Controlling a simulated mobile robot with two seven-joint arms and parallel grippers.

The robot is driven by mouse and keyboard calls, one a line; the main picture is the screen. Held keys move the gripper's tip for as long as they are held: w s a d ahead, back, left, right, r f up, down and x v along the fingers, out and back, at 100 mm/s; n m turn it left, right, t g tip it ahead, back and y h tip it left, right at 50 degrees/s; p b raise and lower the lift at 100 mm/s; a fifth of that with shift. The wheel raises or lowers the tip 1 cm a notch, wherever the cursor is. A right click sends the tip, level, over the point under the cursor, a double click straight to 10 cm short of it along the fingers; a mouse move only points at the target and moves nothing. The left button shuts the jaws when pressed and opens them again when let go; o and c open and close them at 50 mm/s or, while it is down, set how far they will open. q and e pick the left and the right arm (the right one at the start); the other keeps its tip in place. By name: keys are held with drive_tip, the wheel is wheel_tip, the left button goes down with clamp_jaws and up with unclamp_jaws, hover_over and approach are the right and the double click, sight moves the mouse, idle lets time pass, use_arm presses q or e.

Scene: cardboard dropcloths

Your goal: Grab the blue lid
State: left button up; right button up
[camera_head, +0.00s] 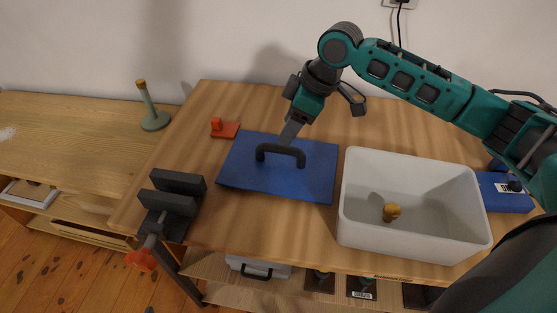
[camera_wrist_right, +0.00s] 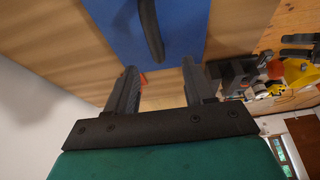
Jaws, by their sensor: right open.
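The blue lid (camera_head: 260,178) lies flat on the wooden table, left of the grey bin. Its black arched handle (camera_head: 281,151) stands up from its middle. My right gripper (camera_head: 290,134) comes down from above, with its fingers at the far side of the handle; I cannot tell whether they touch it. In the right wrist view, the two fingers (camera_wrist_right: 157,85) are apart with nothing between them. The lid (camera_wrist_right: 187,30) and its handle (camera_wrist_right: 151,32) show beyond the fingertips there. My left gripper is not in view.
The grey bin (camera_head: 357,215) on the table holds a small yellow-brown object (camera_head: 391,211). A black vise (camera_head: 172,205) is clamped at the table's left edge. An orange-red piece (camera_head: 225,130) lies behind the lid. A blue box (camera_head: 503,195) is at right. A green stand (camera_head: 150,108) is on the left bench.

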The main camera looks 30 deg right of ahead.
sight(282, 146)
drive_tip(key=x, duration=0.3)
drive_tip(key=shift+f, duration=0.25)
drive_tip(key=shift+d+f+b+x, duration=0.1)
drive_tip(key=shift+d+b+x, duration=0.1)
drive_tip(key=shift+x, duration=0.7)
drive_tip(key=shift+d+f+b+x, duration=0.1)
drive_tip(key=shift+d+x, duration=0.1)
drive_tip(key=shift+x, duration=0.7)
drive_tip(key=shift+d+f+b+x, duration=0.1)
drive_tip(key=shift+d+b+x, duration=0.1)
drive_tip(key=shift+x, duration=0.7)
drive_tip(key=shift+s+r, duration=0.1)
drive_tip(key=shift+c, duration=0.3)
clamp_jaws()
